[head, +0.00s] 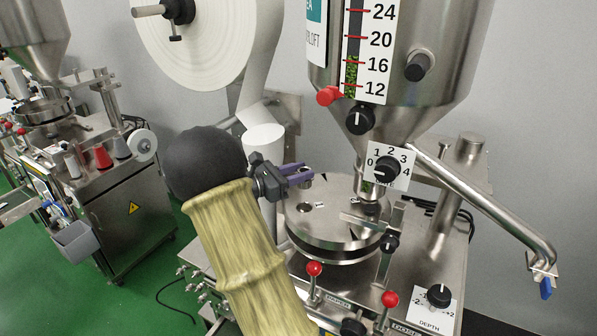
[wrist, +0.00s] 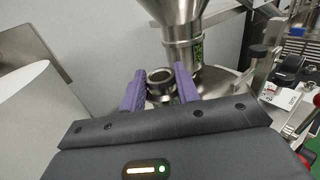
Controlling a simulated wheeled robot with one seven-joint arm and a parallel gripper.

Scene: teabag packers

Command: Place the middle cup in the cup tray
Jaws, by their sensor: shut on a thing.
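My gripper (head: 303,176) has purple fingers and is over the left back edge of the round metal plate (head: 318,222) on the near machine. It is shut on a small metal cup (wrist: 160,75), which shows as a dark ring between the fingers in the wrist view. In the head view the cup is mostly hidden by the fingers. The cup looks upright, near the plate's surface; I cannot tell whether it touches it. No other cups are clearly seen, and I cannot make out which part is the cup tray.
The steel hopper (head: 400,125) and its spout stand just right of my gripper. A white paper roll (head: 205,50) is behind at upper left. Red-knobbed levers (head: 314,269) stand at the front. A bent steel pipe (head: 500,210) is at right. Another machine (head: 100,190) stands at left.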

